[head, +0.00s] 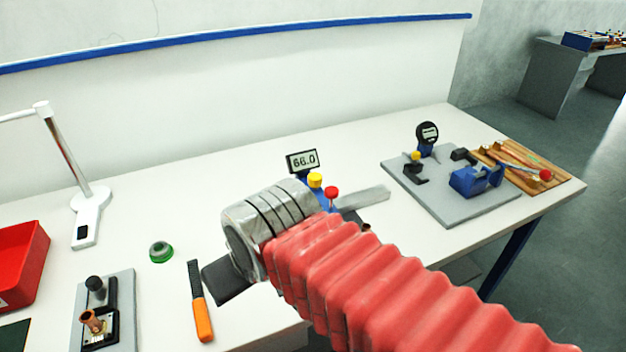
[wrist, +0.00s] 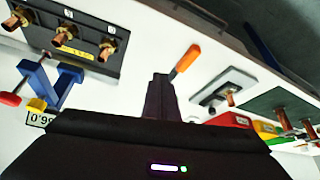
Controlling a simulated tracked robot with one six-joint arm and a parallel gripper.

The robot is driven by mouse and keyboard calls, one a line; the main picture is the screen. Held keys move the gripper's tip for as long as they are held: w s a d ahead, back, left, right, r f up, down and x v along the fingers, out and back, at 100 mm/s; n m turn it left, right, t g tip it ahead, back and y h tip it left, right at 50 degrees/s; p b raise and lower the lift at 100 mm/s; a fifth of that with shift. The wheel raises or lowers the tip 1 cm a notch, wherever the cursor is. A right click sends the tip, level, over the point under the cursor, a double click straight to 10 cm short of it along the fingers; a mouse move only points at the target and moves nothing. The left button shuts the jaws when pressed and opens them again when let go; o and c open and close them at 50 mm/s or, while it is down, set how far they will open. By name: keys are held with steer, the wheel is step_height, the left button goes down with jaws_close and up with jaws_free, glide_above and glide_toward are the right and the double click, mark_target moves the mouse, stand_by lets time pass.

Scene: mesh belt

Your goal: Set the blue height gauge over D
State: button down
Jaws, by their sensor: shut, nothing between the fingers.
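The blue height gauge (wrist: 50,84) stands at the left of the wrist view, beside a dark plate (wrist: 88,52). It has a red knob, a yellow part and a display. In the head view my arm hides most of it; its display (head: 303,161) reads 66.0 and its yellow and red knobs show. The plate carries copper fittings (wrist: 61,33) and small labels; I cannot tell which label is D. The gauge looks beside the plate, not over a fitting. My gripper (wrist: 160,82) is shut and empty, apart from the gauge, with its tips near an orange-handled tool (wrist: 185,60).
In the head view the orange-handled tool (head: 201,312), a green ring (head: 160,252), a copper-fitting fixture (head: 110,290) and a red bin (head: 22,262) lie left. A grey plate (head: 450,205) with a dial gauge and blue clamp stands right.

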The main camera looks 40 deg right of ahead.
steer(key=c, duration=2.5)
jaws_free()
steer(key=shift+c, duration=0.2)
